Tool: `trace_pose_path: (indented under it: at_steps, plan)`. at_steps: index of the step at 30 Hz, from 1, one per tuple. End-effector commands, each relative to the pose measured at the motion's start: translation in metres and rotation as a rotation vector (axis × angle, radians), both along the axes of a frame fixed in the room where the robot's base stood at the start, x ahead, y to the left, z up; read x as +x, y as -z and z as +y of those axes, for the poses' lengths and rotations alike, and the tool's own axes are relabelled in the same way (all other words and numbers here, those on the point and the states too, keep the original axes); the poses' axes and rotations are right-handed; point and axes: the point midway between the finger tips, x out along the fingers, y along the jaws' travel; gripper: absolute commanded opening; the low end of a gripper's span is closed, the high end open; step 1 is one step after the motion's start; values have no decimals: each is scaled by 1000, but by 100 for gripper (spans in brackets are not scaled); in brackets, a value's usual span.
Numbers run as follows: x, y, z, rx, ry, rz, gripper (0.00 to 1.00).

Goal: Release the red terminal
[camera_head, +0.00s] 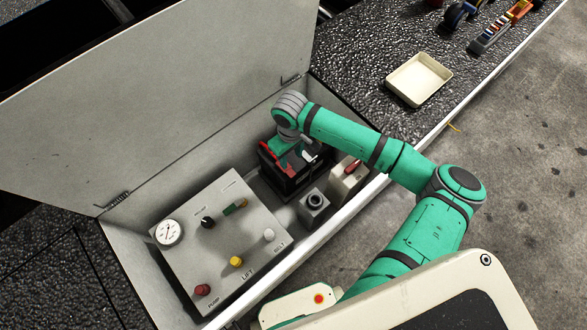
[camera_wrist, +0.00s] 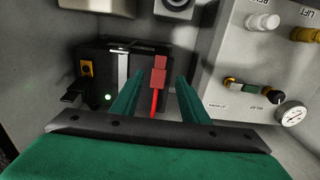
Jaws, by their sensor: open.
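The red terminal (camera_wrist: 158,76) is a small red clamp with a red cable, on the black battery (camera_wrist: 141,58). In the wrist view it shows between the two green fingers of my gripper (camera_wrist: 159,80), with gaps on both sides. My gripper is open and holds nothing. In the head view the battery (camera_head: 287,182) sits in the far right part of the open box, and my gripper (camera_head: 291,154) is over it. Red (camera_head: 270,158) shows at the battery's left edge there; my arm hides much of its top.
The grey control panel (camera_head: 225,240) with gauge and knobs fills the box's left part. The raised lid (camera_head: 160,90) is behind. An empty tray (camera_head: 419,79) lies outside.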

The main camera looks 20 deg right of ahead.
Motion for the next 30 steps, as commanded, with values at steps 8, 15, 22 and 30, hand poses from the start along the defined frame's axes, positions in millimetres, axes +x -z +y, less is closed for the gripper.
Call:
trace_pose_path:
  at_steps: [8, 15, 22, 30]
  plan:
    - [-1, 31, 2, 0, -1, 7, 41]
    - [0, 74, 2, 0, -1, 6, 41]
    - [0, 100, 1, 0, -2, 4, 41]
    - [0, 107, 1, 0, -2, 4, 41]
